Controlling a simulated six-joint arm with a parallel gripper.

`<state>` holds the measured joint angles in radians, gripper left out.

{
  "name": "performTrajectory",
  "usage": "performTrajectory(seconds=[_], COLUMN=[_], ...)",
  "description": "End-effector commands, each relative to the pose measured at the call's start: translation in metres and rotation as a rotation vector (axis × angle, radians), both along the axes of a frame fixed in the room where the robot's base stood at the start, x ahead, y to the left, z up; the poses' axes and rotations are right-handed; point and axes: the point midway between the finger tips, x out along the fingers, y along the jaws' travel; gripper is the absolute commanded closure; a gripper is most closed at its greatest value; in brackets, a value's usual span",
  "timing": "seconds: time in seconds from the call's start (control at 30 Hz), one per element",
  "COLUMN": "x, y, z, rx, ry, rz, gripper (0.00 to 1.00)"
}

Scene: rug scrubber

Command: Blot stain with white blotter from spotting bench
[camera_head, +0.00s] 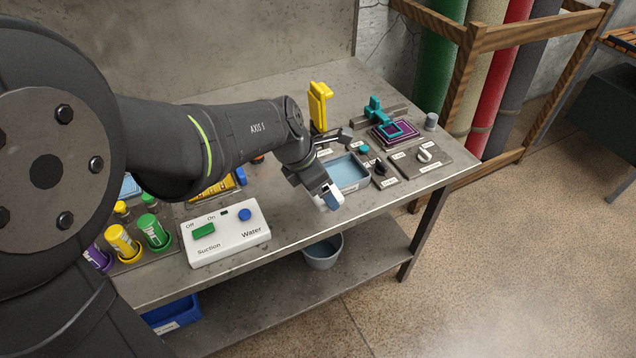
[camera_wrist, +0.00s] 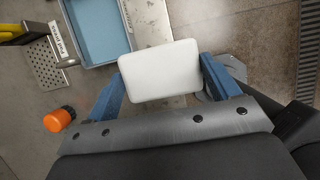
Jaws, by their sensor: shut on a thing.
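My gripper (camera_head: 329,197) is over the front edge of the grey bench, in front of the blue tray in the head view. In the wrist view its blue fingers are shut on a white rounded blotter (camera_wrist: 160,70), one finger at each side. In the head view only a small white part of the blotter shows beside the fingers. A small purple-bordered rug piece (camera_head: 388,138) lies at the bench's far right, with a teal tool (camera_head: 377,108) at it. I cannot make out a stain in either view.
The blue tray (camera_head: 363,186) is just behind my gripper; it also shows in the wrist view (camera_wrist: 97,58). A white Suction/Water switch box (camera_head: 225,252) stands left. An orange-capped item (camera_wrist: 57,120) is nearby. A grey bucket (camera_head: 322,262) sits on the lower shelf.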

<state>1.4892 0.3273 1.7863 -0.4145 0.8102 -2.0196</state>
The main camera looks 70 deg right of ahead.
Motion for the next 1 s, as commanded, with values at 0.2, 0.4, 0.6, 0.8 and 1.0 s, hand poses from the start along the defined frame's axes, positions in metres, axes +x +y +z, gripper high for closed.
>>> performTrajectory(seconds=[0.2,0.4,0.6,0.8,1.0], x=[0.001,0.018,0.06,0.116,0.181], y=[-0.001,-0.01,-0.029,-0.044,-0.049], z=[0.0,-0.001,-0.004,-0.007,-0.012], rx=[0.0,0.002,0.002,0.002,0.002], ry=[0.0,0.001,0.002,0.002,0.002], rz=[-0.004,-0.096,-0.334,-0.627,-0.938], gripper=[0.39,0.39,0.39,0.39,0.39])
